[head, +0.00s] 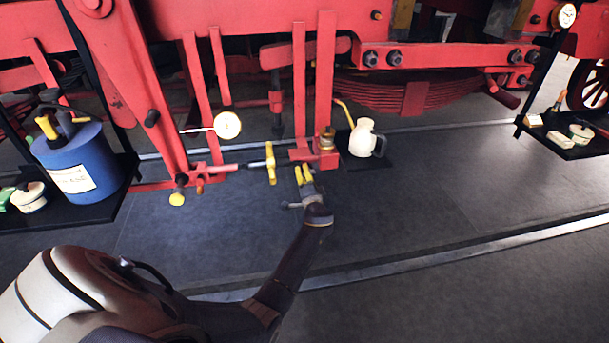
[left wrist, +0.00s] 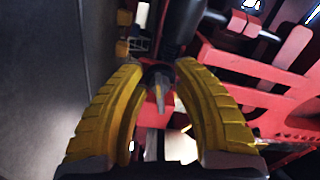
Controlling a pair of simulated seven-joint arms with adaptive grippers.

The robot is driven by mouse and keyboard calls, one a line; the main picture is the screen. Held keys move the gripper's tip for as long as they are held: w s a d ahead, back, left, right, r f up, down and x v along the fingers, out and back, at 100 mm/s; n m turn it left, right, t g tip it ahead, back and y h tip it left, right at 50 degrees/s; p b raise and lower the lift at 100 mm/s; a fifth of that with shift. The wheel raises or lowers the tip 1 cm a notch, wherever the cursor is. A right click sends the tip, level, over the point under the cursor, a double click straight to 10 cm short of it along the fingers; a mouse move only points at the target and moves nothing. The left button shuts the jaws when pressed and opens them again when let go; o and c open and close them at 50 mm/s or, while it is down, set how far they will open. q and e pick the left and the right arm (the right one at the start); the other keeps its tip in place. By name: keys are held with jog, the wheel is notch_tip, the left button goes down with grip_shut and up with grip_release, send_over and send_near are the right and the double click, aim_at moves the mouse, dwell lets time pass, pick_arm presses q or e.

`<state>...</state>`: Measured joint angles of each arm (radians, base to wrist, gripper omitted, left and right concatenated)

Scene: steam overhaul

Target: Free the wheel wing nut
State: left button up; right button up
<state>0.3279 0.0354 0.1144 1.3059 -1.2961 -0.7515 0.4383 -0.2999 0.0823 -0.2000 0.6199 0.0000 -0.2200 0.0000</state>
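My left gripper (head: 304,175) reaches in from the lower left in the head view, with its yellow fingertips just below a red bracket (head: 322,158). In the left wrist view the ribbed yellow fingers (left wrist: 158,72) stand apart. A small grey-yellow pointed piece (left wrist: 158,97) on a dark round part shows between them; I cannot tell whether they touch it. A yellow winged piece (head: 271,163) sits upright on a horizontal rod just left of the gripper in the head view. I cannot tell for sure which piece is the wheel wing nut. My right gripper is not in view.
A cream oil can (head: 362,138) stands right of the bracket. A round white gauge (head: 227,125) hangs at left. A blue canister (head: 78,165) stands on a black shelf (head: 100,208). Red frame bars hang close above the gripper. The grey floor (head: 400,205) is clear at right.

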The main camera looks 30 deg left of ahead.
pick_arm(q)
jog(key=v, duration=1.2)
dwell(0.4)
